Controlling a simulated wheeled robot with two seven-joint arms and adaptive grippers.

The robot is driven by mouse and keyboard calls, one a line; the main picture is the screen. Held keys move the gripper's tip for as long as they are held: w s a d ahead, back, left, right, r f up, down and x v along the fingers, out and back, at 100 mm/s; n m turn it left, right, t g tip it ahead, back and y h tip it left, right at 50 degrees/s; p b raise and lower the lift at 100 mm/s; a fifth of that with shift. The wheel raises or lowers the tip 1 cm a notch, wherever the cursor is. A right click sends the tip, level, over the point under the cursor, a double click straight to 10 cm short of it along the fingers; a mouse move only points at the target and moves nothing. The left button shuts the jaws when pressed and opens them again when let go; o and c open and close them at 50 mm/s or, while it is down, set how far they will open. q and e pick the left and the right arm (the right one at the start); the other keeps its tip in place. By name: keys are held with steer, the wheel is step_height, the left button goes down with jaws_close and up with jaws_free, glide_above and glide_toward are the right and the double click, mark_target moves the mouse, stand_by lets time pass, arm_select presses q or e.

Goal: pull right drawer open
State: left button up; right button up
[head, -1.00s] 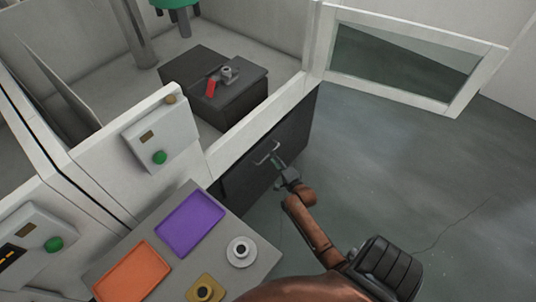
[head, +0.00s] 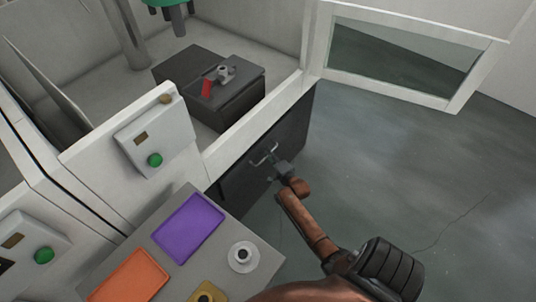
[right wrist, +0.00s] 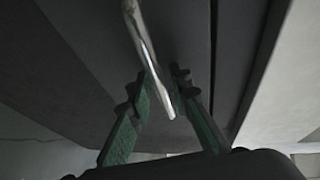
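The right drawer is in the dark front panel (head: 240,180) below the white ledge in the head view. It looks flush with the front, so I see no gap. Its metal bar handle (head: 262,152) shows in the head view, and in the right wrist view the handle (right wrist: 147,50) reaches down between my fingers. My right gripper (head: 271,164) is at the handle. In the right wrist view its green fingers (right wrist: 166,88) are apart, one on each side of the bar, with visible space around it. My left gripper is not in view.
A grey table at the lower left holds a purple tray (head: 188,228), an orange tray (head: 133,276) and a white saucer with a cup (head: 243,257). A control box with a green button (head: 155,160) stands above it. The floor (head: 400,180) to the right is clear.

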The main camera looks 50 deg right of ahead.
jaws_close()
stand_by(0.3)
steer(key=shift+s, duration=0.15)
